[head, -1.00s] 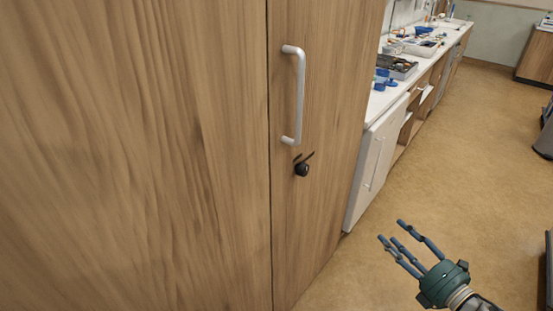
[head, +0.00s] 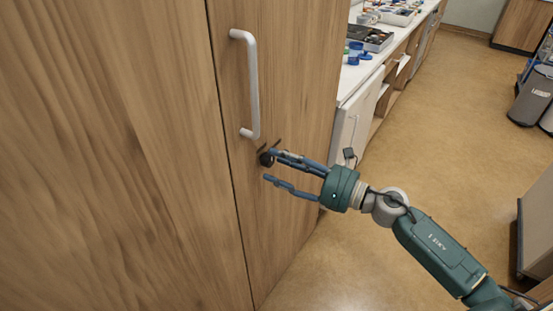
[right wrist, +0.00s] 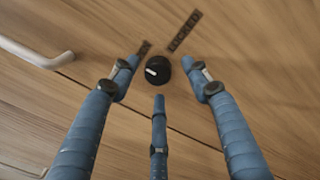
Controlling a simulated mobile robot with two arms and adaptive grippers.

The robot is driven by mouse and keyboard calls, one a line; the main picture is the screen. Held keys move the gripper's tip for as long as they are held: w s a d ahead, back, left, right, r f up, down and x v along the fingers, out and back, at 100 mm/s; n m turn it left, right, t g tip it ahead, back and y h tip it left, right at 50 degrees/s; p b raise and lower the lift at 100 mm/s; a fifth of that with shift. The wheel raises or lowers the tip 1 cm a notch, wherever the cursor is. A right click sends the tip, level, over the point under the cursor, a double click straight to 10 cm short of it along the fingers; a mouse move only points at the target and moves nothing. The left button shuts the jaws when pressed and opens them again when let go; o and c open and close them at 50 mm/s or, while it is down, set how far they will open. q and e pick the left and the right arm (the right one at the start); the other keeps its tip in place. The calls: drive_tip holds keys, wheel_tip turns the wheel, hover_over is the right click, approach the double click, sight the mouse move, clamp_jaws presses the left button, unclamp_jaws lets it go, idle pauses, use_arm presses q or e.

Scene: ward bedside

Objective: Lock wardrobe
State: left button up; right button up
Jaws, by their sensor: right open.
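The wooden wardrobe (head: 130,150) fills the left of the head view, its doors shut against each other along a dark seam. A small black lock knob (head: 265,158) sits below the pale bar handle (head: 253,90). In the right wrist view the knob (right wrist: 158,70) shows a white mark on its left side. A dark label reading "LOCKED" (right wrist: 185,31) lies above it; another label is partly hidden by a finger. My right gripper (head: 270,166) is open at the knob, its three fingers spread around it; contact cannot be told. My left gripper is out of view.
A white-fronted cabinet (head: 352,125) and a counter with trays (head: 370,40) stand beyond the wardrobe. Grey bins (head: 533,97) stand at the far right. The floor (head: 440,110) between is open.

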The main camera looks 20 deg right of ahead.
drive_tip(key=shift+w+a+r, duration=0.1)
drive_tip(key=shift+w+a, duration=0.2)
drive_tip(key=shift+a, duration=0.1)
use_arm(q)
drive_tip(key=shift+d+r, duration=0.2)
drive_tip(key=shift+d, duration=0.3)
use_arm(e)
drive_tip(key=c, duration=1.1)
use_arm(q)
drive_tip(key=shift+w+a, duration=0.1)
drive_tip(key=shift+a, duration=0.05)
use_arm(e)
drive_tip(key=shift+c, duration=0.2)
